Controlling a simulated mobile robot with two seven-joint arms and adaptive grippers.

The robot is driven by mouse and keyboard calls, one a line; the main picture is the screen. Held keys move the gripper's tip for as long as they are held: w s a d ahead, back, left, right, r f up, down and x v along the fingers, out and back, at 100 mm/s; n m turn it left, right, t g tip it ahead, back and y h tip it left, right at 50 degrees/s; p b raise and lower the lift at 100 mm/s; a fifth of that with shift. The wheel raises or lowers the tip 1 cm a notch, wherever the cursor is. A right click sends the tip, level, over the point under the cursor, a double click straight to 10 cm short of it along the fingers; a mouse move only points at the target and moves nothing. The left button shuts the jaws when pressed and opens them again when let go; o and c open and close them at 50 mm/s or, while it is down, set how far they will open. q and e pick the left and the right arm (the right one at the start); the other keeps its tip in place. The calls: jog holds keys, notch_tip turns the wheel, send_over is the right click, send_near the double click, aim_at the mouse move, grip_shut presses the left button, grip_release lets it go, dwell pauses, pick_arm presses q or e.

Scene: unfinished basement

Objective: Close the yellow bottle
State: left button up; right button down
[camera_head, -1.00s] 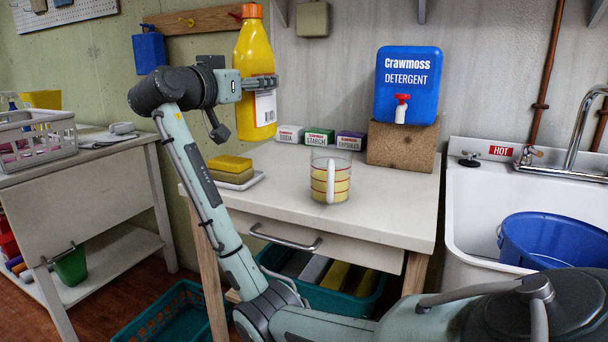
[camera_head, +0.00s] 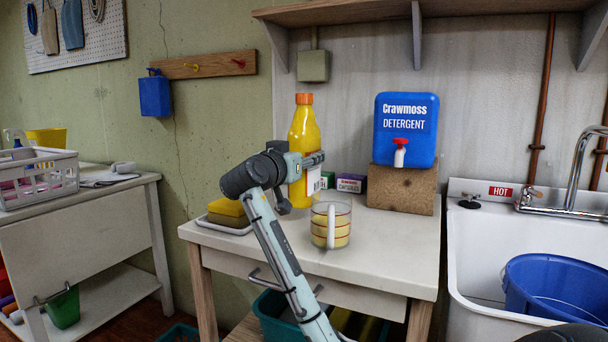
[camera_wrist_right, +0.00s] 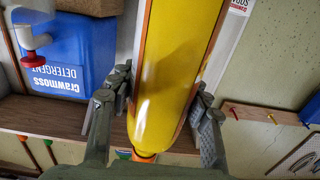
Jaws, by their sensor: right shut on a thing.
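The yellow bottle (camera_head: 303,130) is upright above the back of the white table, with an orange cap (camera_head: 304,98) on its top. My right gripper (camera_head: 312,161) is shut around the bottle's body from the front. In the right wrist view the bottle (camera_wrist_right: 168,75) lies between both fingers (camera_wrist_right: 155,115), and its orange cap (camera_wrist_right: 143,156) shows at the lower end. My left gripper is not in view.
A measuring cup (camera_head: 331,222) with yellow liquid stands just in front of the bottle. Small boxes (camera_head: 351,184) and a blue detergent jug (camera_head: 405,125) on a block (camera_head: 402,188) are to the right. Sponges (camera_head: 227,208) lie left. The table's front right (camera_head: 390,250) is clear.

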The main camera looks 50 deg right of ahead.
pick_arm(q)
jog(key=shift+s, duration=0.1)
pick_arm(e)
jog(key=shift+f, duration=1.9)
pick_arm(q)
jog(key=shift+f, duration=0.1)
pick_arm(e)
jog(key=shift+f, duration=0.15)
jog(key=c, duration=1.2)
grip_release()
jog(key=shift+f, duration=0.1)
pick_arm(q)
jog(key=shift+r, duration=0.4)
pick_arm(e)
jog(key=o, duration=0.5)
jog(key=shift+c, duration=0.2)
